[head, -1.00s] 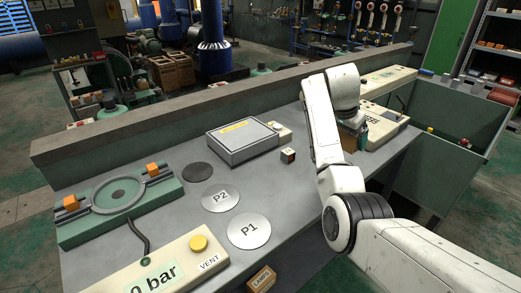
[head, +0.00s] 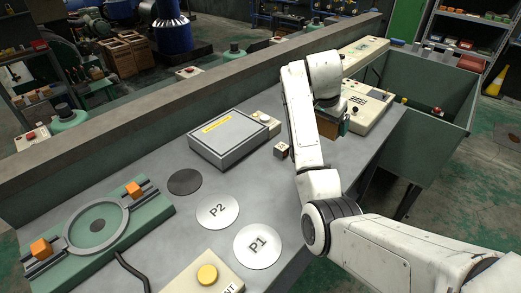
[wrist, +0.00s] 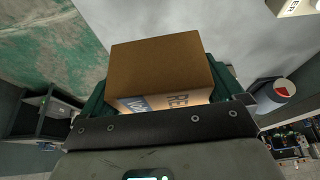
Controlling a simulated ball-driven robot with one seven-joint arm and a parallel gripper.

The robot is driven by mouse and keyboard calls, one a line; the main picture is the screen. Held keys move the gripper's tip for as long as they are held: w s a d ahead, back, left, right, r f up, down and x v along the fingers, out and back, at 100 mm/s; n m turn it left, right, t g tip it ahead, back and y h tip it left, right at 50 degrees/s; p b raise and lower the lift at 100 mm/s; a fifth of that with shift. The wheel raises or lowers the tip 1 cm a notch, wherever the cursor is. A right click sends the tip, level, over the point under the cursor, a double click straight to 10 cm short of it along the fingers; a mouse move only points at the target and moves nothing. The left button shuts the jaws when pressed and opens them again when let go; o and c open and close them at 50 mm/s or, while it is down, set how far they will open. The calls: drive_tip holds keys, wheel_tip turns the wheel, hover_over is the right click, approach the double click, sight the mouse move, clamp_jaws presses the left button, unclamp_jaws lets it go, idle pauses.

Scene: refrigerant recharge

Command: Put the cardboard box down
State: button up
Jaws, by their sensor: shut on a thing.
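The cardboard box (wrist: 160,62) is a plain brown carton with blue and white print on one side, partly cut off by the gripper body in the wrist view. My gripper (wrist: 165,88) is shut on it, with dark green fingers on both sides. In the head view my gripper (head: 332,115) hangs over the right part of the grey workbench (head: 235,178), and only a small brown part of the box (head: 331,128) shows under my arm. I cannot tell whether the box touches the bench.
A cream device with a display (head: 366,108) stands just right of the box. A grey case (head: 228,138) and a small block (head: 283,148) lie to the left. Discs P1 (head: 258,246) and P2 (head: 217,211) lie nearer. A green bin (head: 430,120) stands beyond the right edge.

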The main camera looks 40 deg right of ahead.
drive_tip(key=s+a+p, duration=0.2)
drive_tip(key=s+a, duration=0.1)
drive_tip(key=s, duration=1)
approach(331, 154)
drive_tip(key=shift+s+d+f, duration=0.2)
drive_tip(key=shift+d+f, duration=0.3)
drive_tip(key=shift+d, duration=0.4)
drive_tip(key=shift+w+d+f, duration=0.15)
drive_tip(key=shift+w+f, duration=0.1)
drive_tip(key=shift+f, duration=0.15)
drive_tip(key=shift+w+f, duration=0.1)
drive_tip(key=shift+f, duration=1.6)
drive_tip(key=shift+f, duration=0.15)
drive_tip(key=o, duration=0.8)
